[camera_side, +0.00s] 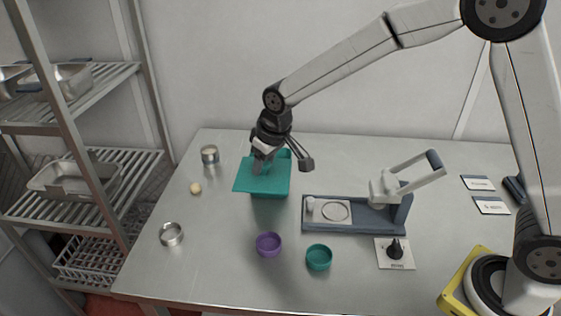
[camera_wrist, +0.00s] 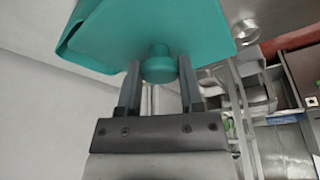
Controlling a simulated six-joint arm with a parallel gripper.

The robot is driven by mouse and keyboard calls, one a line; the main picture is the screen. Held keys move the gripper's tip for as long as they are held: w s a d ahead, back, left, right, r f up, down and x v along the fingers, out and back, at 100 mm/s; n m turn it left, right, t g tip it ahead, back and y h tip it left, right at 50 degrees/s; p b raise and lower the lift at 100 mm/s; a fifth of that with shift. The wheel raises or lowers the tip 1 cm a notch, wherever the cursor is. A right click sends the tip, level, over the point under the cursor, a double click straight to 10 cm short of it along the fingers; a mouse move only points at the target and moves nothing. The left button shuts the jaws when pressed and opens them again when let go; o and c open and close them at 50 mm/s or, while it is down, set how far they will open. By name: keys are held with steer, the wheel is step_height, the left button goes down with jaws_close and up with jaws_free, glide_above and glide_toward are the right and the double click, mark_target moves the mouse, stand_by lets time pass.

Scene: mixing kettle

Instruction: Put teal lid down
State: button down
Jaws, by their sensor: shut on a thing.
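The teal lid (camera_side: 258,178) is a flat square plate, slightly tilted in the side view. My gripper (camera_side: 264,160) is above it. In the wrist view the lid (camera_wrist: 190,25) fills the upper part, and its round knob (camera_wrist: 158,64) sits between the two fingers of my gripper (camera_wrist: 158,82). A teal box (camera_side: 285,187) stands on the table under and behind the lid, largely hidden by it. I cannot tell whether the lid touches the box.
On the metal table (camera_side: 200,270) are a purple bowl (camera_side: 269,244), a teal bowl (camera_side: 319,257), a steel ring (camera_side: 171,234), a tin (camera_side: 210,155), a small tan ball (camera_side: 195,188), a lever press (camera_side: 355,215) and a black knob (camera_side: 395,249). The left-front table is mostly clear.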

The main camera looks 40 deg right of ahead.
mark_target(240, 190)
steer(key=s+a, duration=0.4)
steer(key=s, duration=0.5)
steer(key=shift+s+a+f, duration=0.15)
steer(key=shift+a+f, duration=0.15)
steer(key=shift+f, duration=0.1)
steer(key=w+a+f, duration=0.1)
steer(key=w, duration=0.2)
steer(key=w+f, duration=0.1)
steer(key=w, duration=0.1)
steer(key=w+a+f, duration=0.1)
steer(key=w+f, duration=0.1)
steer(key=w, duration=0.1)
steer(key=shift+w+a, duration=0.35)
steer(key=w+f, duration=0.1)
steer(key=f, duration=0.1)
steer(key=w+a+f, duration=0.1)
steer(key=w+f, duration=0.1)
steer(key=shift+w+f, duration=0.1)
steer(key=shift+f, duration=0.05)
steer(key=shift+w+a+f, duration=0.2)
steer(key=shift+w+f, duration=0.3)
steer(key=shift+f, duration=0.1)
steer(key=shift+w+f, duration=0.15)
steer(key=shift+s+x, duration=0.2)
steer(key=shift+x, duration=0.6)
steer(key=shift+s+x, duration=0.15)
steer(key=shift+x, duration=0.6)
